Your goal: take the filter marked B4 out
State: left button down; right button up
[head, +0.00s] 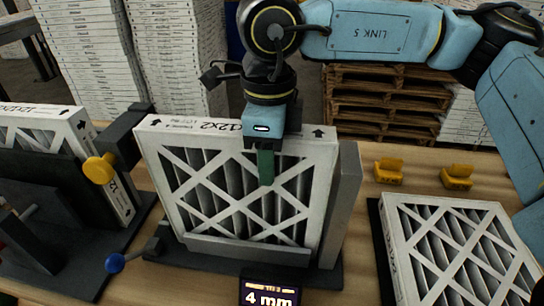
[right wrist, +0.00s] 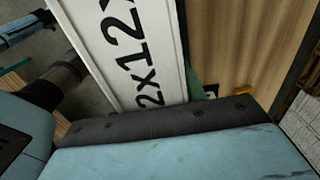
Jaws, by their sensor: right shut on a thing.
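A white-framed pleated filter (head: 243,190) stands upright in a dark grey holder (head: 350,190) in the middle of the head view. My right gripper (head: 265,160) is shut on its top edge, with a green finger pad against the front face. In the right wrist view the filter's top edge (right wrist: 125,50) shows large "12x" print beside the gripper. A second filter (head: 45,118) stands in a dark fixture at the left. A third filter (head: 460,245) lies flat at the right. I cannot read a B4 mark on any of them. My left gripper is not in view.
A display (head: 269,294) reads 4 mm. Two yellow blocks (head: 388,171) (head: 457,177) lie on the wooden table. Pallets (head: 385,105) and tall white stacks stand behind.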

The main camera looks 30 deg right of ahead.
jog(key=shift+f+b, duration=0.1)
jog(key=shift+b, duration=0.25)
dwell(0.4)
jog(key=o, duration=0.7)
jog(key=shift+o, duration=0.2)
jog(key=shift+r+p, duration=1.9)
jog(key=shift+r, duration=1.65)
jog(key=o, duration=0.5)
jog(key=shift+o, duration=0.2)
